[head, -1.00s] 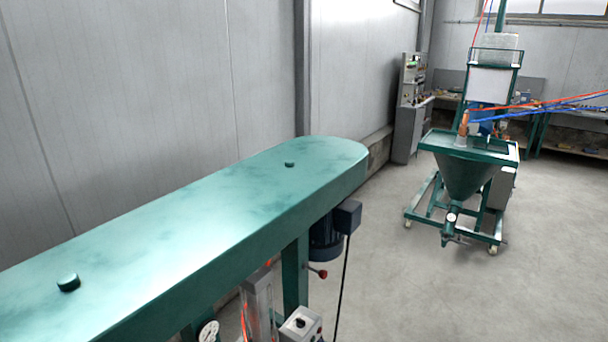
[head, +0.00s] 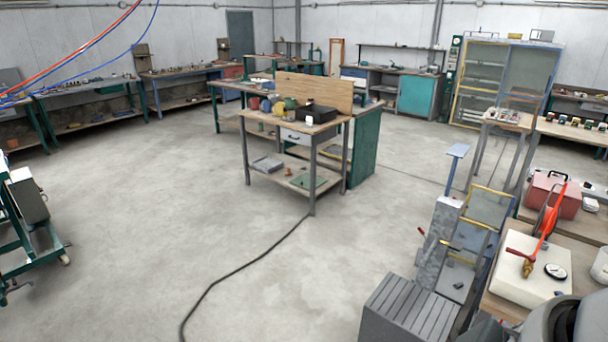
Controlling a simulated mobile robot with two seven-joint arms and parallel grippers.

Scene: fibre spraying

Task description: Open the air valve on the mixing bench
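A white block (head: 531,284) sits on a wooden-topped bench at the lower right of the head view. On it stands a brass valve (head: 527,268) with a red lever (head: 520,256). A round pressure gauge (head: 555,271) is beside the valve. I cannot tell from this distance whether the valve is open or closed.
A grey ribbed box (head: 405,308) and a metal stand (head: 441,230) are left of that bench. A workbench (head: 300,130) stands mid-room, with a black cable (head: 235,272) on the floor. Open floor lies at left and centre. A green wheeled frame (head: 32,240) is at far left.

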